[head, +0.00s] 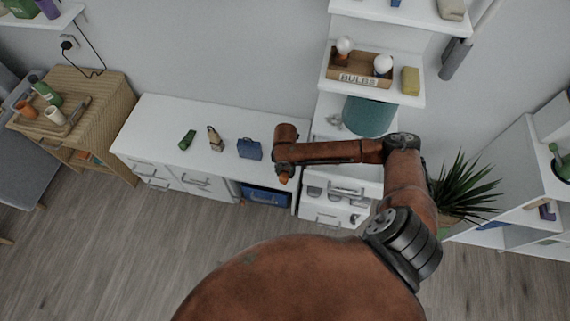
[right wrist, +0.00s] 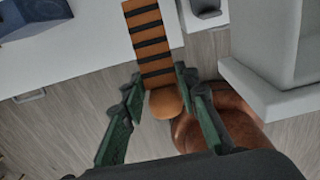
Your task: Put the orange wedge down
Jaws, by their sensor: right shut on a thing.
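The orange wedge (right wrist: 152,45) has dark stripes across it and shows in the right wrist view between and beyond my fingers. My right gripper (right wrist: 160,108) is shut on the wedge near its rounded plain end. In the head view my right gripper (head: 284,168) hangs at the front edge of the white desk (head: 225,120), right of the blue box (head: 249,149). There only a small orange bit of the wedge (head: 284,178) shows below it; the rest is hidden. In the right wrist view the striped part reaches over the white surface and the near end is over the floor. My left gripper is not in view.
A green item (head: 187,140) and a tan item (head: 215,139) stand on the desk left of the blue box. A blue bin (head: 265,195) sits in the opening below. The shelf unit (head: 325,212) rises on the right. Bare desk lies at the far left.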

